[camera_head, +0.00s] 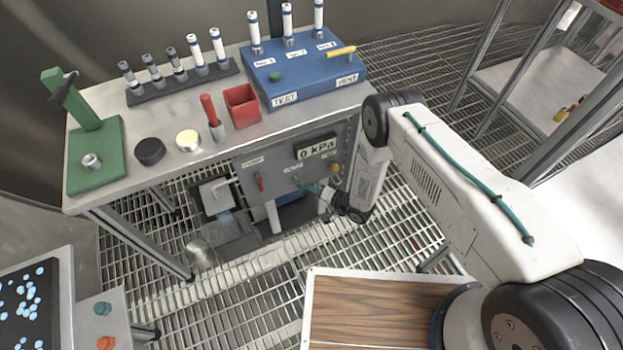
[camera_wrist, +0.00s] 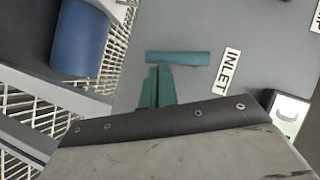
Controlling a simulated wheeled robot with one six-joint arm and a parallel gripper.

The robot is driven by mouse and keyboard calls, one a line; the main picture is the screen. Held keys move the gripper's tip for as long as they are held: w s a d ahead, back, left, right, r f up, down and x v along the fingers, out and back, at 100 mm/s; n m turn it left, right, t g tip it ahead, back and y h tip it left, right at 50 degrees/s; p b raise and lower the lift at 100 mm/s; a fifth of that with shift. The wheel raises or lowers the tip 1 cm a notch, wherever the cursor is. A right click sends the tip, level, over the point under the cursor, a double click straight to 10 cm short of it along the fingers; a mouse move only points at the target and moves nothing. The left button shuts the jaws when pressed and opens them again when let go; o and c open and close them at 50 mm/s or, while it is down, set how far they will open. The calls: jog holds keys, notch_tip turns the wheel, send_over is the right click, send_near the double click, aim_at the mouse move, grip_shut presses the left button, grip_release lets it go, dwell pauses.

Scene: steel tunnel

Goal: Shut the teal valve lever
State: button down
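The teal valve lever (camera_wrist: 178,58) shows in the wrist view as a straight bar lying nearly level across the picture, on a grey panel beside an INLET label (camera_wrist: 228,70). My gripper (camera_wrist: 158,70) has teal fingers side by side with only a thin dark line between them, so it looks shut. Its tips end just below the bar; whether they touch it I cannot tell. In the head view my gripper (camera_head: 308,187) reaches the front panel (camera_head: 285,160) under the bench, where the lever is hard to tell from the fingers.
The panel has a 0 kPa display (camera_head: 317,149), a red lever (camera_head: 261,182) and a yellow knob (camera_head: 334,168). The steel bench (camera_head: 190,160) above carries a red bin (camera_head: 242,105), a blue block (camera_head: 310,75) and a green stand (camera_head: 95,165). Grating floor (camera_head: 255,290) lies in front.

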jog(key=shift+s+a+f, duration=0.25)
jog(key=shift+a+f, duration=0.15)
jog(key=shift+f, duration=0.05)
jog(key=shift+s+a, duration=0.1)
dwell(0.5)
jog(key=s+d, duration=0.3)
jog(key=d, duration=1)
jog(key=shift+f, duration=0.1)
